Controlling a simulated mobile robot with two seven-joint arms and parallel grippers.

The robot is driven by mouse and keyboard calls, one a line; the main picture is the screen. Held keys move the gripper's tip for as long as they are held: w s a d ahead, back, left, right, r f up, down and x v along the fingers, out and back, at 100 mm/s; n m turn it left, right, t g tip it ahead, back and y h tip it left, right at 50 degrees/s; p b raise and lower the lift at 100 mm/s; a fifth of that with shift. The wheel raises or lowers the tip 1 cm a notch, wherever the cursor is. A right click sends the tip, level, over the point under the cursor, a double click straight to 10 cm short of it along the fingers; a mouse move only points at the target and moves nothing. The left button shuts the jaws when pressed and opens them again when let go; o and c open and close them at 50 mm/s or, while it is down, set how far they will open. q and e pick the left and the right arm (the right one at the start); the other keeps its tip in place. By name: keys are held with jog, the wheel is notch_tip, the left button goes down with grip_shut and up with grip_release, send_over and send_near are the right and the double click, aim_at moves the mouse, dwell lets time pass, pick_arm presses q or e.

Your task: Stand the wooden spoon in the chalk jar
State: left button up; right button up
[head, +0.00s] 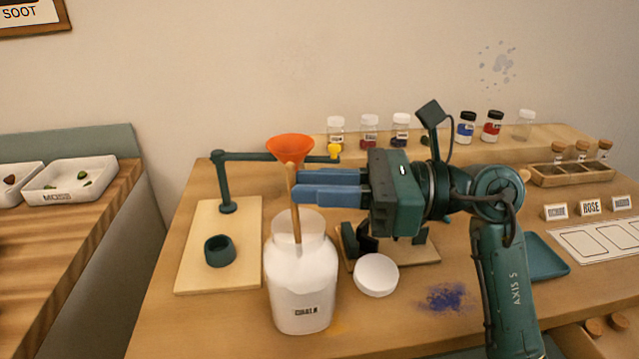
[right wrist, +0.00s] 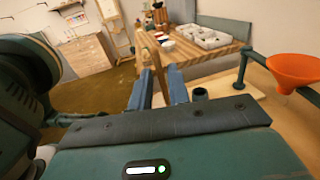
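The white chalk jar (head: 302,285) stands upright and open near the table's front, its label facing me. The wooden spoon (head: 296,222) is roughly upright, with its lower part inside the jar's mouth. My right gripper (head: 296,187) reaches in from the right above the jar, its blue fingers closed around the spoon's upper part. In the right wrist view the spoon (right wrist: 158,62) shows between the fingertips (right wrist: 160,80). The spoon's lowest end is hard to make out inside the jar. My left gripper is not in view.
An orange funnel (head: 290,148) on a green stand (head: 222,185) is just behind the spoon. A round white lid (head: 376,274) lies right of the jar. Pigment jars line the back shelf (head: 555,132). Blue powder (head: 446,297) is spilled at right. The table's front left is clear.

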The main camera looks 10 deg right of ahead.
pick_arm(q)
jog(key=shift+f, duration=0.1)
pick_arm(e)
jog(key=shift+o, duration=1.3)
jog(key=shift+d+f, duration=0.1)
jog(key=shift+d, duration=0.45)
pick_arm(q)
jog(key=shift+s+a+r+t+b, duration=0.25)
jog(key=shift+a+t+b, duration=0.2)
jog(key=shift+b, duration=0.7)
pick_arm(e)
jog(key=s+d, duration=0.2)
jog(key=d, duration=1)
jog(key=shift+s, duration=0.25)
jog(key=shift+a, duration=0.1)
